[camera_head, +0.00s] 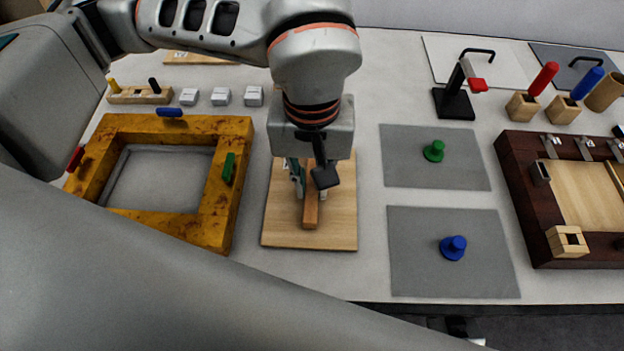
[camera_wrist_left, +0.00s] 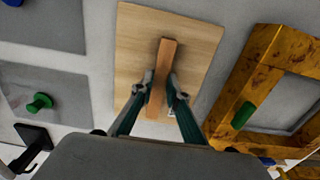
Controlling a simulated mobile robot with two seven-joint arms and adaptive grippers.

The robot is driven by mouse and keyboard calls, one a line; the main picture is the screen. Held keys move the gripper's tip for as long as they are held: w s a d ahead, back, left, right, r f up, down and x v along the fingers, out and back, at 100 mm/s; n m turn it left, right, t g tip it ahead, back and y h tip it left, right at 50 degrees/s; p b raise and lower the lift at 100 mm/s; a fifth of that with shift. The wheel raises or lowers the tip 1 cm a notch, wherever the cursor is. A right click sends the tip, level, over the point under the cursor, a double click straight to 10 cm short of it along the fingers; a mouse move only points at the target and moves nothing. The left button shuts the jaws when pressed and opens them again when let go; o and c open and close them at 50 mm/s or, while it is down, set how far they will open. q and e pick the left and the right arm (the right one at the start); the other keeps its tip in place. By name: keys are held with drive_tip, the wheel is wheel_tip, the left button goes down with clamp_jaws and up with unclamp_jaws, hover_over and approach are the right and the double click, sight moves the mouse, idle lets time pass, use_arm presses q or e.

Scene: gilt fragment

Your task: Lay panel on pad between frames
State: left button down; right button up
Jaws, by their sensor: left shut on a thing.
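The panel (camera_head: 338,227) is a square light wood board with a brown bar handle (camera_head: 311,212). It is between the gilt frame (camera_head: 225,222) on the left and the dark wood frame (camera_head: 520,195) on the right. My left gripper (camera_head: 311,188) points down and is shut on the handle. In the left wrist view, its fingers (camera_wrist_left: 160,84) close on both sides of the handle (camera_wrist_left: 165,55) above the panel (camera_wrist_left: 195,40). I cannot tell whether the panel touches the surface below. No separate pad shows under it. My right gripper is not in view.
Two flat grey rectangles lie right of the panel, one with a green knob (camera_head: 434,151), one with a blue knob (camera_head: 453,247). White blocks (camera_head: 222,97) stand behind the gilt frame. A black stand (camera_head: 454,104) and wooden holders (camera_head: 523,107) are at back right.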

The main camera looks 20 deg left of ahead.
sight(312, 189)
use_arm(q)
drive_tip(key=shift+f, duration=0.15)
drive_tip(key=c, duration=2)
unclamp_jaws()
drive_tip(key=shift+o, duration=0.2)
wheel_tip(312, 189, up, 12)
drive_tip(key=shift+r+p, duration=0.2)
drive_tip(key=shift+p, duration=0.2)
